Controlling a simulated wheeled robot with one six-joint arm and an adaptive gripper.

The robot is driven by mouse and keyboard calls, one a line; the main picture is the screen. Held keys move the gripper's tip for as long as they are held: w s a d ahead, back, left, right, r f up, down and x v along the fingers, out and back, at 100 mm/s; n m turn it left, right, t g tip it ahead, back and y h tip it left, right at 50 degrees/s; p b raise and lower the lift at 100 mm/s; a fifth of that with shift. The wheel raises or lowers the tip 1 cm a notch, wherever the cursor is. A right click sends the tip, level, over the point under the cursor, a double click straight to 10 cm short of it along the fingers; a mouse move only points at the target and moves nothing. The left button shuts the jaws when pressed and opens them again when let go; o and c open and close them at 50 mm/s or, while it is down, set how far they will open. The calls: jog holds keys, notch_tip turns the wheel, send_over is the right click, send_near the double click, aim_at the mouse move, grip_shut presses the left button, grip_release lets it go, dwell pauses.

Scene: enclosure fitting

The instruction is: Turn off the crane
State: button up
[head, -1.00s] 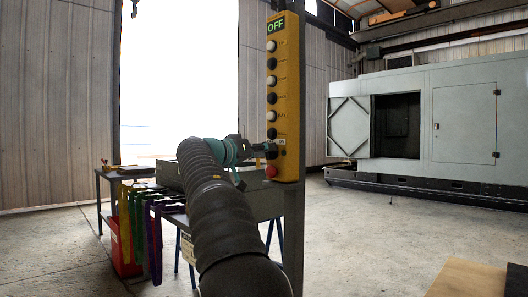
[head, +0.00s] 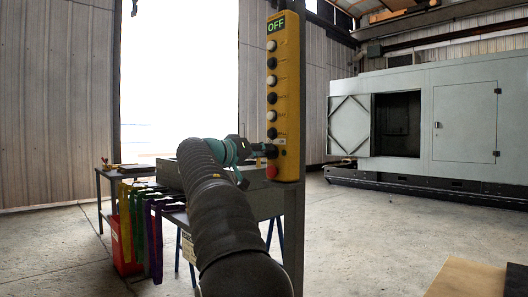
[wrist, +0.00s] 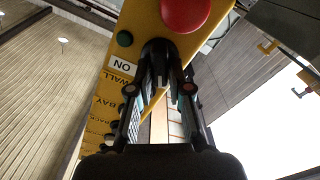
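The crane's yellow control box (head: 285,100) hangs upright on a dark post in the head view. Its display (head: 276,26) reads OFF in green. Several black and white buttons run down its face, with a red button (head: 271,171) at the bottom. The red button (wrist: 185,12) is large at the top of the wrist view. A green button (wrist: 124,39) is left of it, by the ON label.
A workbench (head: 262,204) stands behind my arm, with coloured clamps (head: 140,225) hanging along it and a red bin (head: 126,240) below. A large grey enclosure (head: 464,120) with an open door stands at the right. The floor between is clear.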

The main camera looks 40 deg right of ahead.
jog(key=o, duration=0.3)
jog(key=shift+a, duration=0.1)
jog(key=s+a, duration=0.1)
jog(key=a, duration=1)
jog(key=shift+a, duration=0.4)
jog(key=shift+w, duration=0.1)
